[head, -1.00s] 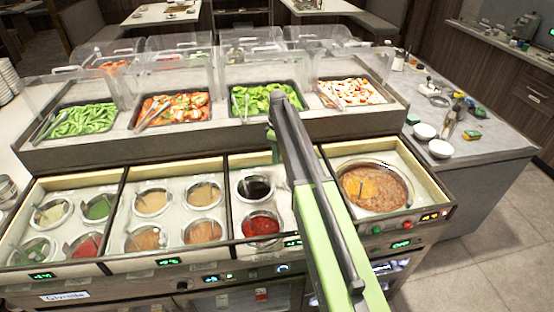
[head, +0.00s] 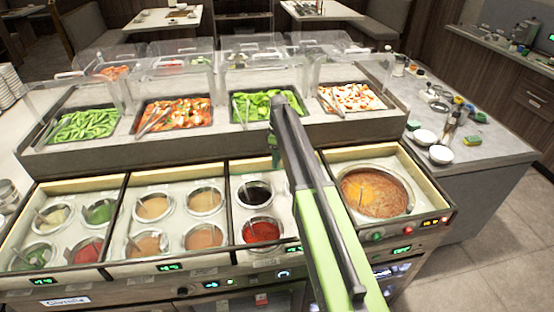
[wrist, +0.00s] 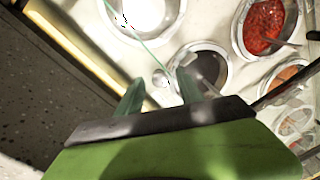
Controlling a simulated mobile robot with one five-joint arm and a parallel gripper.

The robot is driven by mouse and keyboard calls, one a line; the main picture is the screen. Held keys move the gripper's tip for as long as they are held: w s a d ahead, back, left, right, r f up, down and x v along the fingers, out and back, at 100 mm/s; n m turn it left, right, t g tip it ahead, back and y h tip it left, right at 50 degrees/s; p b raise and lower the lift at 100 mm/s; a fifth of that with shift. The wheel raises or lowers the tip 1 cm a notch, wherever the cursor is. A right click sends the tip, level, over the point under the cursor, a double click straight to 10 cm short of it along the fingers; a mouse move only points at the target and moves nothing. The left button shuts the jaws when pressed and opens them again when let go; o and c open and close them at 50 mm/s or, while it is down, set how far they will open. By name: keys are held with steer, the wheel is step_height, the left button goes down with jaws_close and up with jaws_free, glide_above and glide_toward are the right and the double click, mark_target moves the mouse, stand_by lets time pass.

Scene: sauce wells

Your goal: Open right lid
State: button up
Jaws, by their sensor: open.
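My gripper (head: 275,146) is over the back edge of the third well compartment, its fingers partly hidden by my arm. In the wrist view my gripper (wrist: 160,90) is open and empty, with two teal fingers apart. In the head view my arm hides the right part of this compartment. No lid is clearly identifiable on the wells.
The red sauce well (head: 262,231) is in front of the dark one. The large soup well (head: 375,191) is at the right, uncovered. Salad trays, including the green one (head: 268,104), stand on the raised shelf behind, under clear hoods. White bowls (head: 440,154) sit on the right counter.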

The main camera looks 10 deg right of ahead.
step_height(320, 180, up, 17)
steer(key=w+p, duration=0.1)
steer(key=p, duration=1.4)
steer(key=shift+w+d+f+p, duration=0.15)
steer(key=shift+d+f+p, duration=0.05)
steer(key=shift+d+p, duration=0.2)
steer(key=shift+f, duration=0.1)
steer(key=s+f+m+b, duration=0.4)
steer(key=s, duration=0.6)
steer(key=s+f+m+b, duration=0.4)
steer(key=s, duration=0.7)
steer(key=s+f+m+b, duration=0.4)
steer(key=s, duration=0.6)
steer(key=shift+s+a+t, duration=0.4)
steer(key=shift+a, duration=0.05)
steer(key=shift+s+m, duration=0.15)
steer(key=shift+m, duration=0.15)
steer(key=shift+c, duration=0.8)
